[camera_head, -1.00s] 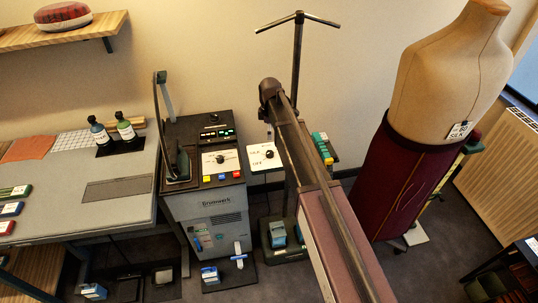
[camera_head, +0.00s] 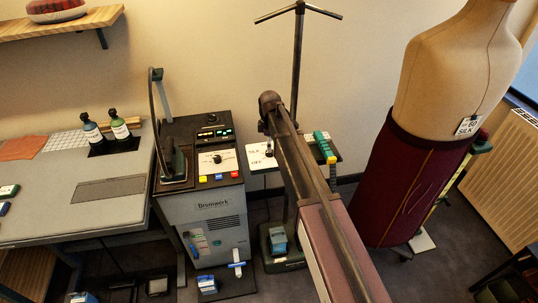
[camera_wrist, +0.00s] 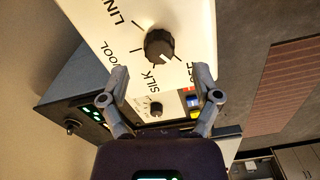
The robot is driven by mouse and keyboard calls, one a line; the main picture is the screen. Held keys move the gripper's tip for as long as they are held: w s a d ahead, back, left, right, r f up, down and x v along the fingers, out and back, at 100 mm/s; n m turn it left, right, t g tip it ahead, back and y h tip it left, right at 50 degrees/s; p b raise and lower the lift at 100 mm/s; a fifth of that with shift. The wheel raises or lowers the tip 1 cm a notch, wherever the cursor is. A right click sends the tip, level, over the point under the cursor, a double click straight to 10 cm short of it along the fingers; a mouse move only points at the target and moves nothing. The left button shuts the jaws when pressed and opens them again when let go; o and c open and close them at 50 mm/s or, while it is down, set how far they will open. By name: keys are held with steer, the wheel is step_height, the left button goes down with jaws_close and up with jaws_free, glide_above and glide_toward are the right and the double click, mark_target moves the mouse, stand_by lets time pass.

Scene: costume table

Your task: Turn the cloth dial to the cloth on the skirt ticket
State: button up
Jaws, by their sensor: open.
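The cloth dial is a dark round knob (camera_wrist: 160,45) on a white plate (camera_wrist: 195,25) in the wrist view. The plate reads LIN..., WOOL, SILK and OFF. The knob's pale mark faces the lower edge, around SILK and OFF; I cannot tell which exactly. My gripper (camera_wrist: 162,78) is open, with its fingertips apart on either side just below the knob, not closed on it. In the head view the white plate (camera_head: 256,163) shows partly behind my arm, and the fingers are hard to make out. The skirt ticket (camera_head: 467,126) on the dress form appears to read SILK.
A grey machine (camera_head: 215,215) left of the plate has its own dial (camera_head: 217,158) and coloured buttons. The dress form (camera_head: 445,75) in a maroon skirt (camera_head: 420,180) stands right. A dark stand pole (camera_head: 298,60) rises behind my arm. A worktable (camera_head: 45,215) is at left.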

steer(key=shift+f+b, duration=1.55)
steer(key=shift+f, duration=0.25)
jaws_close()
steer(key=shift+a, duration=0.25)
steer(key=shift+s+d, duration=0.1)
steer(key=shift+d, duration=0.1)
